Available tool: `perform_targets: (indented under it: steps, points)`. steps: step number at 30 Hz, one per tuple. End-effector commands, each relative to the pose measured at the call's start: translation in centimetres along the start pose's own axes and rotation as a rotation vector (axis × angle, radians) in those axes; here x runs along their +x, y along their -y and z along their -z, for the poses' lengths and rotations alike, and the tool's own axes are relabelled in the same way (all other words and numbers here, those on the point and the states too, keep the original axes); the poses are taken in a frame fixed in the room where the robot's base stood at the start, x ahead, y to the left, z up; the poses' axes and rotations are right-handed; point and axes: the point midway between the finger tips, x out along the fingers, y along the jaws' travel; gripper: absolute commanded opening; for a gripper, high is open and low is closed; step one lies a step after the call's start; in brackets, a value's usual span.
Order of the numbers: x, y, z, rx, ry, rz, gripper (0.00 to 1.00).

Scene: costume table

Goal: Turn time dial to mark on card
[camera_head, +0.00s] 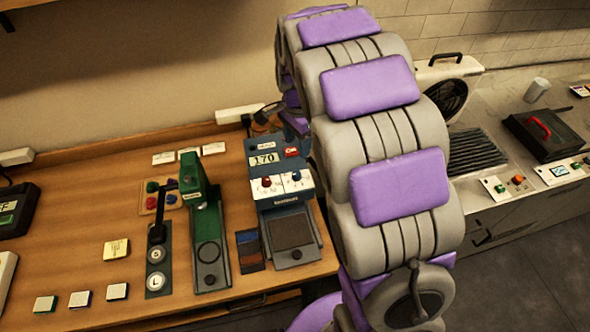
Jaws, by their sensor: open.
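A pale yellow card (117,250) with small writing lies at the left of the table. My grey and purple arm fills the centre; my gripper is not visible.
A green hand press (207,230) stands just left of the blue machine. A black lever unit (158,250) is beside it. Several small buttons (83,299) line the front edge. At right, a grey counter (500,205) holds a black case (547,133).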

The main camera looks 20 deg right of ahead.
Motion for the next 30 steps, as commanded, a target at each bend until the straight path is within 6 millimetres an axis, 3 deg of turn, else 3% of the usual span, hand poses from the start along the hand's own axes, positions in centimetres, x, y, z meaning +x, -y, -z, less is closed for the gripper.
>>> perform_targets:
  steps: [9,15,21,30]
  points:
    - [6.6,-0.1,-0.5,0.000,0.000,-0.008,0.56]
    - [9.8,-0.1,-0.5,-0.001,-0.002,-0.007,0.56]
    - [11.6,0.0,-0.3,-0.001,-0.004,-0.002,0.56]
    - [12.0,0.0,-0.3,-0.001,-0.004,-0.002,0.56]
